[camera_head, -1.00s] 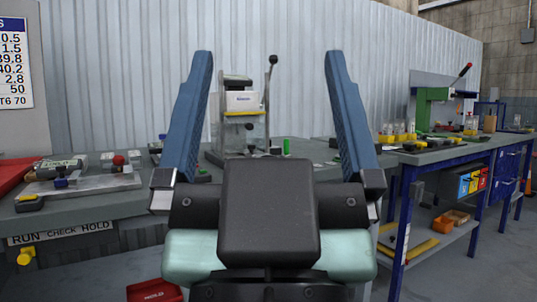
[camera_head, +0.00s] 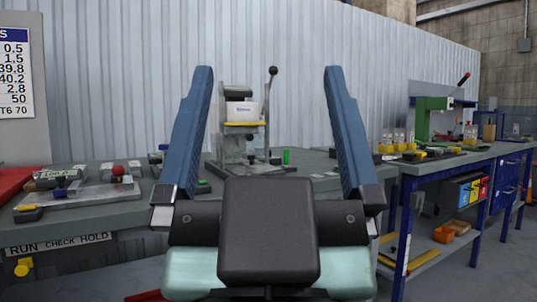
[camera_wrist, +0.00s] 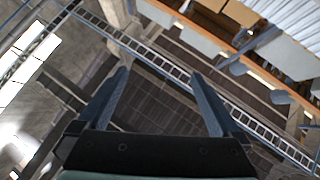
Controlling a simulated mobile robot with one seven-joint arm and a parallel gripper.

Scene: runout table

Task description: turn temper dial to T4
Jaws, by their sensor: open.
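No dial marked with temper settings can be made out in either view. In the head view, a small bench machine (camera_head: 241,113) with a white labelled panel, a yellow edge and a black-knobbed lever (camera_head: 269,105) stands on the grey bench (camera_head: 150,207), beyond my gripper. My gripper (camera_head: 268,68) is raised in front of the camera, its two blue fingers wide apart with nothing between them. In the wrist view my gripper (camera_wrist: 160,73) is also open and empty, pointing up towards the roof structure. My gripper hides part of the bench.
A flat fixture with a red knob (camera_head: 118,170) lies on the bench at left, above a "RUN CHECK HOLD" label (camera_head: 60,243). A second blue-legged bench (camera_head: 440,165) at right carries a green press (camera_head: 433,116) and bottles. A corrugated wall (camera_head: 120,80) stands behind.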

